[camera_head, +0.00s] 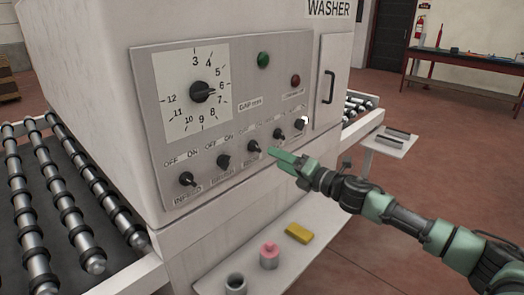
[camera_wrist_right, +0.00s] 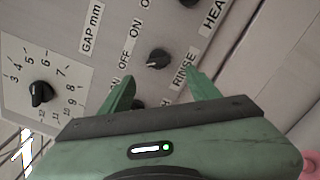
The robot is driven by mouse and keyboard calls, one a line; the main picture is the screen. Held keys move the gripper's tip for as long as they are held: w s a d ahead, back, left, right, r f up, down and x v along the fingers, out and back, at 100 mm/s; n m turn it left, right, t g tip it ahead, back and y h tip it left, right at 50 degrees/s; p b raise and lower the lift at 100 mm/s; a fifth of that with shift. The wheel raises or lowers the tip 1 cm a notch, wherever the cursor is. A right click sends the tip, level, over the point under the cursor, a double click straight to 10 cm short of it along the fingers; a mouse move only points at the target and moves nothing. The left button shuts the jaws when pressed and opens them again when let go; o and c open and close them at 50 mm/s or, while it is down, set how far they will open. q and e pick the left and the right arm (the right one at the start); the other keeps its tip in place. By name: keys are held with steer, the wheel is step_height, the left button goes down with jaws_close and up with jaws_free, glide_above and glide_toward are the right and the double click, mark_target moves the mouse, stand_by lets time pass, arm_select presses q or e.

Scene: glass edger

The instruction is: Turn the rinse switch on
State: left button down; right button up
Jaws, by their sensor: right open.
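The rinse switch (camera_head: 253,146) is a small black rotary knob, third from the left in the lower row on the washer panel (camera_head: 145,75). In the right wrist view the rinse switch (camera_wrist_right: 158,58) sits beside its RINSE label, and its pointer appears to face the OFF side. My right gripper (camera_head: 272,152) is green, open and empty, in front of the panel close to this knob. In the wrist view its fingertips (camera_wrist_right: 160,78) lie either side of the line to the knob, apart from it as far as I can tell. My left gripper is out of view.
Neighbouring knobs are the brush switch (camera_head: 223,161) and another knob (camera_head: 278,134) on the right. A large dial (camera_head: 202,91) is above left. Below, a shelf (camera_head: 325,222) holds a yellow block (camera_head: 299,233) and a pink-topped jar (camera_head: 269,256). Roller conveyors (camera_head: 35,245) flank the washer.

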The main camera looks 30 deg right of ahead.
mark_target(258, 149)
steer(key=p+x, duration=0.1)
steer(key=x, duration=0.1)
steer(key=p+x, duration=0.1)
steer(key=x, duration=0.1)
steer(key=p+x, duration=0.1)
steer(key=x, duration=0.2)
steer(key=shift+d+r, duration=0.1)
steer(key=shift+r, duration=0.15)
steer(key=shift+w+f, duration=0.1)
steer(key=shift+w, duration=0.3)
steer(key=shift+c, duration=0.2)
jaws_close()
